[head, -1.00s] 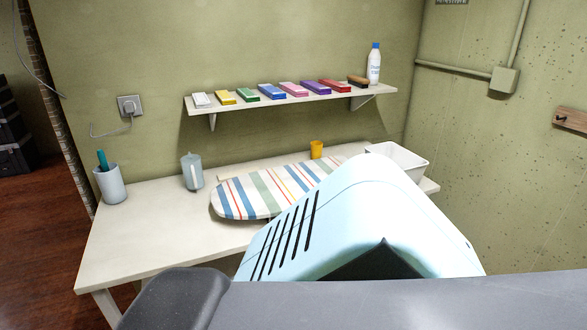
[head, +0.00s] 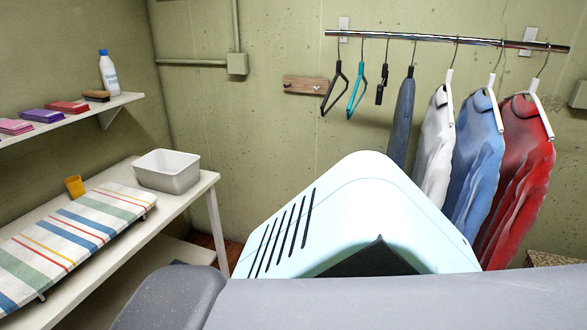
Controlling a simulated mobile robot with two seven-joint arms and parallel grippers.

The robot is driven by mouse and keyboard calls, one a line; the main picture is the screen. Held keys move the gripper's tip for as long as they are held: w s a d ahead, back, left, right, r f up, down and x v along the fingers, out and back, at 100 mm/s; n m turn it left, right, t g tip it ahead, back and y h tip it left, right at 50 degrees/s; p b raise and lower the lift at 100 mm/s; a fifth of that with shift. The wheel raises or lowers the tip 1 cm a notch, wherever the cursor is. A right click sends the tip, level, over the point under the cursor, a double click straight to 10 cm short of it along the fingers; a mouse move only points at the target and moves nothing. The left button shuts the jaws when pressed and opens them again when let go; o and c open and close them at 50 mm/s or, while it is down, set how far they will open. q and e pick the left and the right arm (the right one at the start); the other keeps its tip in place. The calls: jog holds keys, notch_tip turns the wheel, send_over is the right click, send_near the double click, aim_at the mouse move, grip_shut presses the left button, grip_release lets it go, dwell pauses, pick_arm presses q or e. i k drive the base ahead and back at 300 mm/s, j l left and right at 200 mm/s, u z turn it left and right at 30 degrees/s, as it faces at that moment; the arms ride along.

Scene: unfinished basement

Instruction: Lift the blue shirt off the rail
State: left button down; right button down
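The blue shirt (head: 479,150) hangs on a white hanger from the metal rail (head: 440,39) on the wall at the right. It hangs between a white shirt (head: 438,150) on its left and a red shirt (head: 522,165) on its right. Its lower left part is close to or behind my own pale body shell in the picture. Neither of my grippers is in view.
Empty hangers (head: 359,88) and a dark blue garment (head: 402,118) also hang on the rail. A shelf (head: 75,121) holds a bottle (head: 109,73).

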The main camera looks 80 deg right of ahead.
aim_at(479, 150)
jog(key=z, duration=3.7)
jog(key=l+z, duration=0.3)
jog(key=l, duration=0.2)
jog(key=l+z, duration=0.35)
jog(key=l, duration=0.15)
